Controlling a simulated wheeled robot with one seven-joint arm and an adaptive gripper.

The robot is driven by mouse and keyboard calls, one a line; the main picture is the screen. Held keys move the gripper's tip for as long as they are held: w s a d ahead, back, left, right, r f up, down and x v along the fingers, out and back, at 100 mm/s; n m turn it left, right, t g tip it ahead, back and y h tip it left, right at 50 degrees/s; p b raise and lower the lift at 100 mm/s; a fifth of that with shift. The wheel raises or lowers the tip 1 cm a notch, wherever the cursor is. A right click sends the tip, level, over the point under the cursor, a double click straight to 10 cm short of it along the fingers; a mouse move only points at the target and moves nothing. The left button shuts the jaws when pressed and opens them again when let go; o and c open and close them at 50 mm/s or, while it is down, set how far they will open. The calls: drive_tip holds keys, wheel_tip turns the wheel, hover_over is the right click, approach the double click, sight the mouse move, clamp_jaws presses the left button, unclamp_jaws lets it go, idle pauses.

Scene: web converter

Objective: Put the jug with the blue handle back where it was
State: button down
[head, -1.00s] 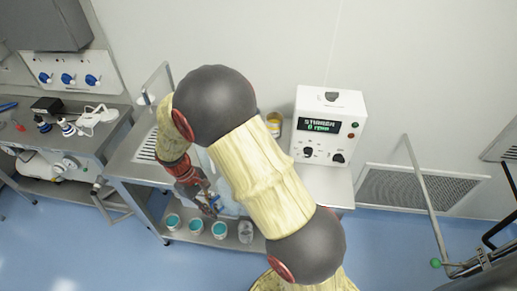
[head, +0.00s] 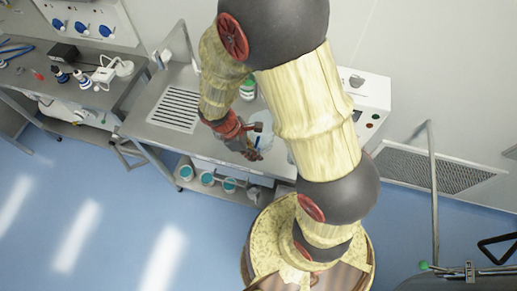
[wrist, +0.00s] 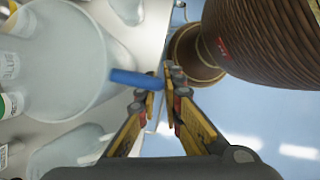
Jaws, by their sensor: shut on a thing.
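The jug (wrist: 72,62) is a large translucent vessel, and its blue handle (wrist: 135,78) points towards my gripper (wrist: 162,88). The fingers of my gripper are shut on the end of this handle. In the head view, my gripper (head: 254,152) is at the front part of the steel bench (head: 150,131), with a little blue showing at the fingers. The jug is pale there and mostly hidden behind my arm. I cannot tell whether its base touches the bench top.
A white bottle with a green band (head: 247,91) stands farther back on the bench, near the drain grille (head: 176,108). Several teal-topped tubs (head: 207,179) stand on the lower shelf. A white stirrer box (head: 371,98) is at the right. The floor (head: 60,215) at front left is clear.

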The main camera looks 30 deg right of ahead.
sight(259, 147)
drive_tip(key=w+d+f, duration=0.1)
drive_tip(key=f, duration=0.1)
drive_tip(key=w+d+f, duration=0.1)
drive_tip(key=w+f, duration=0.1)
drive_tip(key=w+d+f, duration=0.1)
drive_tip(key=d+f, duration=0.1)
drive_tip(key=shift+w+d+f, duration=0.1)
drive_tip(key=shift+w+f, duration=0.1)
drive_tip(key=shift+f, duration=1.55)
drive_tip(key=shift+f, duration=0.1)
drive_tip(key=shift+w+f+b, duration=0.1)
drive_tip(key=shift+f+b, duration=0.05)
drive_tip(key=shift+b, duration=0.25)
drive_tip(key=c, duration=2)
unclamp_jaws()
drive_tip(key=shift+o, duration=0.2)
